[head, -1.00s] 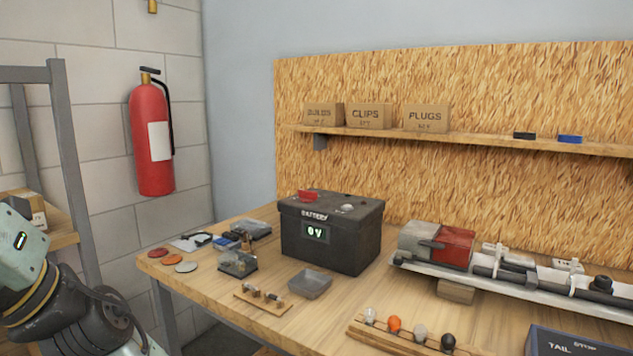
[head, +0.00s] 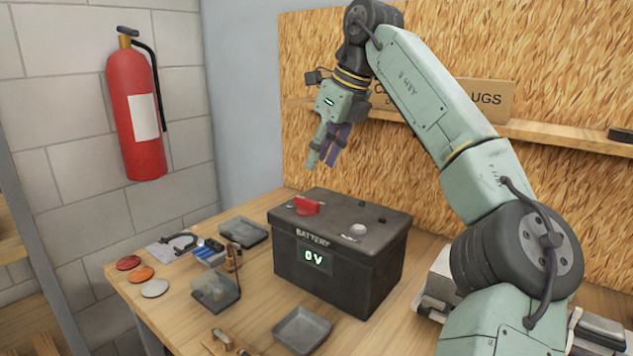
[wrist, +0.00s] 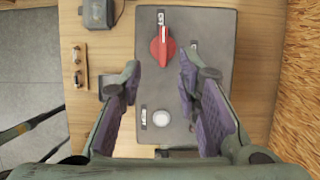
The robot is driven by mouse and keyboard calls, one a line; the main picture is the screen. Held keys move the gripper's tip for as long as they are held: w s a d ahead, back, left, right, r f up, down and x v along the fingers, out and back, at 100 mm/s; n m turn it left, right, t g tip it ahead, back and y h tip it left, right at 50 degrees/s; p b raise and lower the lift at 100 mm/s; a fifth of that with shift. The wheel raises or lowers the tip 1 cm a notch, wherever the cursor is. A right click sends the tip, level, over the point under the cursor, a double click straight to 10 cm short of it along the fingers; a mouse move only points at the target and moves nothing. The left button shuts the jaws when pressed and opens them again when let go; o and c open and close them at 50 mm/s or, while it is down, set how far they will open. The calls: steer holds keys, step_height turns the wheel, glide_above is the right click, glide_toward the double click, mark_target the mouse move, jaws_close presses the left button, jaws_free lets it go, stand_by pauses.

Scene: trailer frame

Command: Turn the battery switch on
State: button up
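The battery (head: 340,275) is a black box on the wooden bench, its front display reading 0V. The red battery switch (head: 306,206) sits on its top at the left; it also shows in the wrist view (wrist: 163,46) as a red rotary handle. A pale round knob (head: 357,230) is also on the top; the wrist view shows it too (wrist: 161,118). My gripper (head: 322,160) is above the battery, pointing down, clear of the switch. In the wrist view its two purple-padded fingers (wrist: 157,75) are apart with nothing between them, and the switch lies just beyond the fingertips.
Several small trays and parts lie left of the battery, among them a clear box (head: 215,290) and a grey tray (head: 301,330). A chipboard panel with a shelf (head: 560,135) stands behind. A red extinguisher (head: 135,110) hangs on the left wall.

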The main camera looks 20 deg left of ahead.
mark_target(307, 199)
steer(key=x, duration=0.7)
steer(key=p+x, duration=0.1)
steer(key=x, duration=0.2)
steer(key=shift+w+d+f, duration=0.15)
steer(key=shift+d+f, duration=0.1)
steer(key=shift+c, duration=0.5)
jaws_close()
